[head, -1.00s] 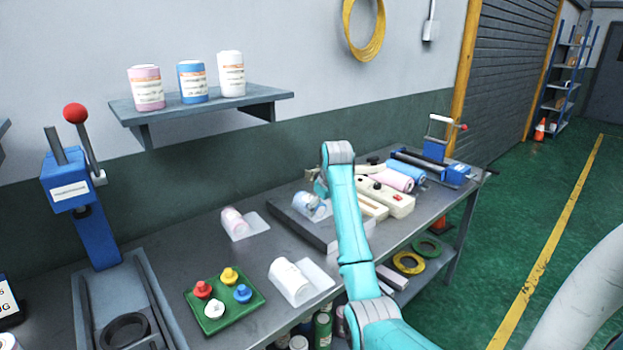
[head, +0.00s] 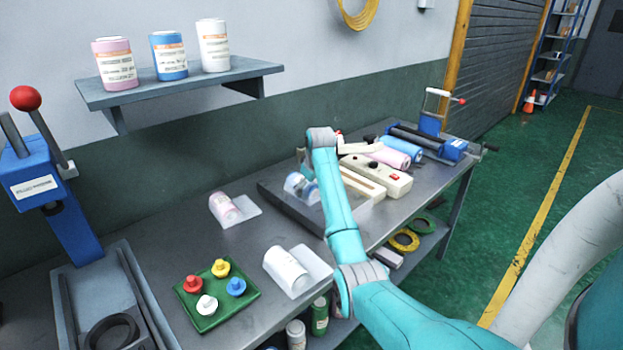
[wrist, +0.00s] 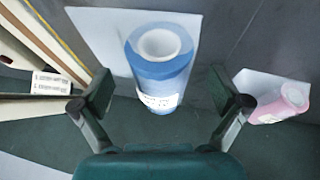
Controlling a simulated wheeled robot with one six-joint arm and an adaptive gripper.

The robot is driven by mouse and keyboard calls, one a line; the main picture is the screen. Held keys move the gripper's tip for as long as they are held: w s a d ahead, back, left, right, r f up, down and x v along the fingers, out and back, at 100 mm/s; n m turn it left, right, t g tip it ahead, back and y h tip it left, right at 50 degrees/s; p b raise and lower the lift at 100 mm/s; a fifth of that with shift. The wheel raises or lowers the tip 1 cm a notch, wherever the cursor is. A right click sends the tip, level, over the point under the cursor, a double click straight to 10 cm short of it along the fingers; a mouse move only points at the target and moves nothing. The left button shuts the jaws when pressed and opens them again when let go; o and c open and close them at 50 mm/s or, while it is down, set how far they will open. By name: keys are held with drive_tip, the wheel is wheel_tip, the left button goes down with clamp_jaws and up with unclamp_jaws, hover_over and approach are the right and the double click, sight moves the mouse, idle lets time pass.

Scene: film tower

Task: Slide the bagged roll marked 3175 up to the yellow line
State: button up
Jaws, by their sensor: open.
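A blue roll (wrist: 160,65) in a clear flat bag (wrist: 95,35) lies on the dark raised slab of the bench, between my fingers. In the head view this blue roll (head: 296,186) is partly behind my arm. My gripper (wrist: 163,95) is open, one finger on each side of the roll, with visible gaps. A bagged pink roll (head: 224,208) and a bagged white roll (head: 285,269) lie nearer on the bench. The label numbers are too small to read, so I cannot tell which is 3175. A thin yellow line (wrist: 49,35) runs at the wrist view's upper left.
A cream heat sealer (head: 375,175) stands right of the slab. A green tray (head: 222,296) with coloured knobs and a blue press (head: 45,190) are at the left. Several rolls stand on the wall shelf (head: 180,82). A yellow floor line (head: 550,215) lies beyond the bench.

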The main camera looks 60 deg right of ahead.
drive_tip(key=shift+x, duration=1.15)
drive_tip(key=shift+c, duration=0.3)
drive_tip(key=c, duration=1.4)
drive_tip(key=shift+s+d, duration=0.5)
drive_tip(key=shift+d, duration=1.45)
drive_tip(key=shift+s+d, duration=0.45)
drive_tip(key=shift+d, duration=1.5)
drive_tip(key=shift+s+d, duration=0.5)
drive_tip(key=shift+d, duration=1.45)
drive_tip(key=shift+c, duration=0.3)
drive_tip(key=shift+w+d, duration=0.1)
drive_tip(key=shift+w, duration=0.1)
drive_tip(key=o, duration=1.5)
drive_tip(key=shift+r, duration=0.15)
